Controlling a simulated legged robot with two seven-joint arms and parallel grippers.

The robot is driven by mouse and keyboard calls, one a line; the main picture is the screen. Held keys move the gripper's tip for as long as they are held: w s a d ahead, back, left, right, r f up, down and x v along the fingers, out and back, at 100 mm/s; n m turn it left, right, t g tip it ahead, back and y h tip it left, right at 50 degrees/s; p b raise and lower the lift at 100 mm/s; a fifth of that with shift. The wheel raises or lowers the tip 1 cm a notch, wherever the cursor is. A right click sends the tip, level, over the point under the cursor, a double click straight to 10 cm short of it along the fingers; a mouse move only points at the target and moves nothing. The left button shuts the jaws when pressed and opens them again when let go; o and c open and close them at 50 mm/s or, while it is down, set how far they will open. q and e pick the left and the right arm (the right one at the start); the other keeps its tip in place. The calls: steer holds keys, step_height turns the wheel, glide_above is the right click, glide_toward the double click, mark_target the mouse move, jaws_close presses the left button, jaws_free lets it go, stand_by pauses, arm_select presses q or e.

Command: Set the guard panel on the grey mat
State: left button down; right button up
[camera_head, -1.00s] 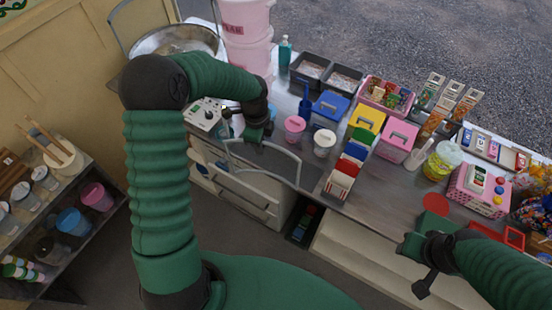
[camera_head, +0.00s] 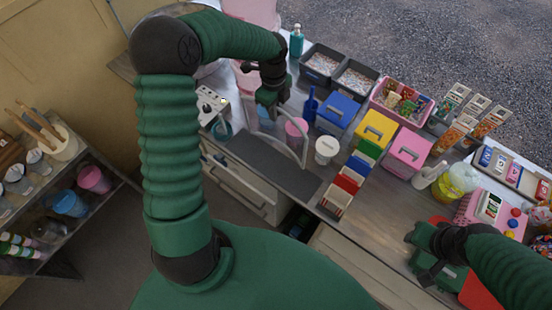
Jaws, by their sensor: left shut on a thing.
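My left gripper (camera_head: 268,112) is shut on the guard panel (camera_head: 302,150), a clear sheet with a curved grey frame. It holds the panel over the counter, in front of the pink cup. The grey mat (camera_head: 268,167) is a dark flat strip along the counter's front edge, below the panel. The panel's lower edge looks close to the mat, but I cannot tell whether they touch. The panel's top is partly hidden by the gripper. My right gripper (camera_head: 424,256) is over the counter's front right; its jaw state is unclear.
A pink cup (camera_head: 296,130) and a white cup (camera_head: 326,149) stand behind and right of the mat. A card rack (camera_head: 338,198) is at its right end. A control box (camera_head: 210,103) and a blue ring-shaped thing (camera_head: 222,131) are to the left. Blue, yellow and pink boxes stand farther right.

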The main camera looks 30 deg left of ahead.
arm_select(q)
steer(key=s+d+f+b, duration=0.2)
steer(key=s+d+b, duration=0.25)
steer(key=s, duration=0.25)
steer(key=s+d+f+b, duration=0.3)
steer(key=s+b, duration=0.3)
steer(key=p, duration=0.5)
glide_above(277, 132)
steer(key=a, duration=0.1)
steer(key=f, duration=0.3)
steer(key=f+p, duration=0.1)
steer(key=shift+s+a+f+g, duration=0.15)
steer(key=shift+s+f+g, duration=0.15)
steer(key=shift+s+g, duration=0.1)
steer(key=c, duration=1.5)
jaws_free()
